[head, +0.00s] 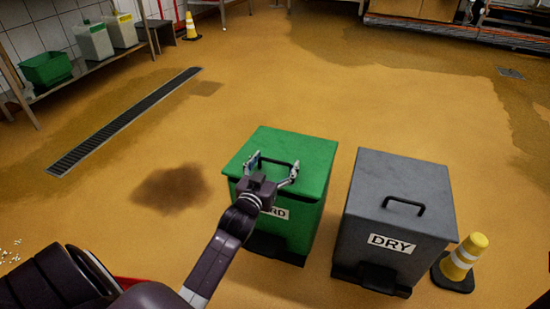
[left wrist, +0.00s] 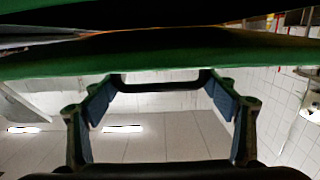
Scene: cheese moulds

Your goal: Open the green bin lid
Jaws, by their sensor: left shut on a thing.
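The green bin (head: 300,215) stands on the floor in the middle of the head view. Its green lid (head: 305,147) looks closed and flat on top. A dark bar handle (head: 280,162) is on the lid, and the handle also shows in the left wrist view (left wrist: 160,87). My left gripper (head: 274,168) is at the handle, its fingers spread wide and shut on it, one finger near each end. In the left wrist view my left gripper (left wrist: 162,110) has the handle between its fingertips, under the lid's green edge (left wrist: 150,62). My arm hides part of the bin's label, which ends in "RD".
A grey bin (head: 390,215) labelled "DRY" stands close on the right. A yellow cone (head: 463,257) is beside it. A shelf (head: 90,65) with containers stands at the back left. A floor drain (head: 125,120) and a dark stain (head: 170,188) lie left.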

